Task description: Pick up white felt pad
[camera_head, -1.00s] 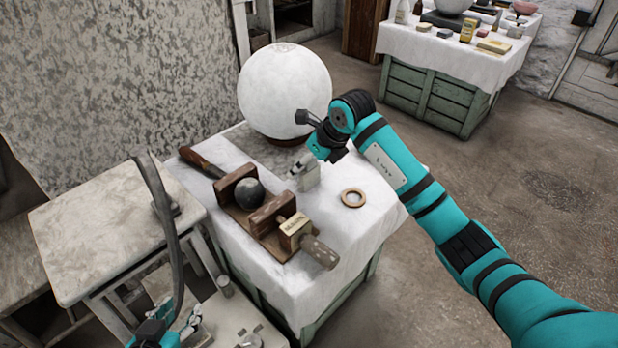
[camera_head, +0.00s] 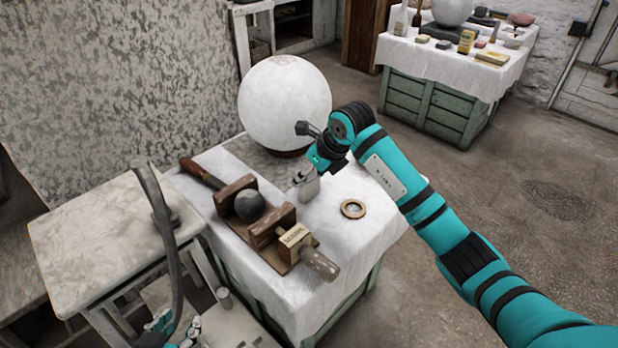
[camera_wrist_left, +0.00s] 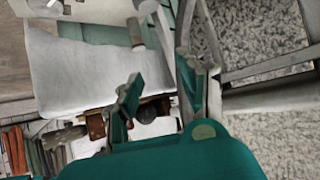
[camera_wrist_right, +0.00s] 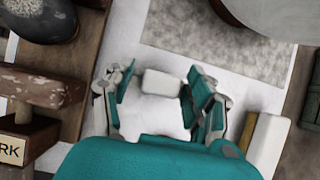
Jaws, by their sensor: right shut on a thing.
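A small white block-like piece, which looks like the white felt pad (camera_wrist_right: 162,84), sits between the fingers of my right gripper (camera_wrist_right: 162,92) in the right wrist view. The right gripper is shut on it. In the head view this gripper (camera_head: 307,183) is low over the white-clothed table, in front of the big white sphere. The pad is mostly hidden there by the fingers, and I cannot tell whether it touches the cloth. My left gripper (camera_wrist_left: 158,92) is open and empty in the left wrist view, its fingers well apart. It is low at the left in the head view.
The big white sphere (camera_head: 285,103) stands close behind the right gripper. A wooden jig with a dark ball (camera_head: 249,206) lies to its left. A wooden ring (camera_head: 353,209) lies to its right on the cloth (camera_head: 335,240). A bare side table (camera_head: 95,255) stands at left.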

